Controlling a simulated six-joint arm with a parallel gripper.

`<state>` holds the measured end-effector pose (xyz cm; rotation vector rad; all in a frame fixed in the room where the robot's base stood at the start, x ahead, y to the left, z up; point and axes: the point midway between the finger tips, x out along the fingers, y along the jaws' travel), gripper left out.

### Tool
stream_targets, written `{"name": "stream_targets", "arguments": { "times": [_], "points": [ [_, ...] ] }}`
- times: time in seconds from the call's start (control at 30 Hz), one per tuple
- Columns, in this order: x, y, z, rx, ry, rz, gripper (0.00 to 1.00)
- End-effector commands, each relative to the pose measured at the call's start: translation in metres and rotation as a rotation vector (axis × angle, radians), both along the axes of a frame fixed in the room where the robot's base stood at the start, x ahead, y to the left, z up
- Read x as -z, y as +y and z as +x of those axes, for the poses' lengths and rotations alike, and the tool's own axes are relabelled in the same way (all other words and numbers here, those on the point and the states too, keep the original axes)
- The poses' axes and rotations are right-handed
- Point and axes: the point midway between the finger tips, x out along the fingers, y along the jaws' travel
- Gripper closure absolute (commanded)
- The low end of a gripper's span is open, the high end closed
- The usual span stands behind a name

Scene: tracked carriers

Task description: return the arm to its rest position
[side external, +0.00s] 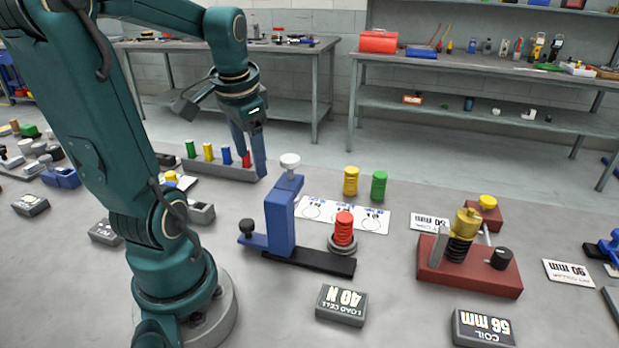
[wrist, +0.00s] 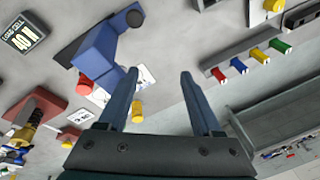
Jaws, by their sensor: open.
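My gripper (side external: 250,164) hangs fingers down from my teal arm and overlaps the right end of the peg rack in the side view. In the wrist view its two fingers (wrist: 158,74) are spread apart with nothing between them. The grey rack (side external: 215,171) holds green, yellow, blue and red pegs; in the wrist view the rack (wrist: 208,66) lies right of the fingers. A blue press-like stand (side external: 280,220) has a red ribbed cylinder (side external: 344,228) on a grey ring beside it. No rest position is marked in view.
Yellow (side external: 351,181) and green (side external: 379,185) cylinders stand behind a white card. A red-based coil fixture (side external: 470,268) stands right. Grey blocks labelled 40 N (side external: 341,304) and 56 mm (side external: 483,328) lie in front. Workbenches stand behind. Bare table shows between the fixtures.

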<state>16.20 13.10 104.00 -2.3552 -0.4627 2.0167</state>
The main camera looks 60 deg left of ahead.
Motion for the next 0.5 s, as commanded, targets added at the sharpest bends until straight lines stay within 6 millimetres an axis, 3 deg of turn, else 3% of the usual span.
{"name": "stream_targets", "arguments": {
  "times": [0.13, 0.2, 0.37, 0.5],
  "points": [
    [-0.037, 0.004, 0.017, -0.1, -0.131, 0.094, 0.34],
    [-0.047, -0.004, 0.024, -0.116, -0.184, 0.107, 0.34],
    [-0.043, -0.038, 0.029, -0.056, -0.23, 0.07, 0.34],
    [-0.035, -0.078, 0.029, 0.031, -0.269, 0.019, 0.34]
  ]
}}
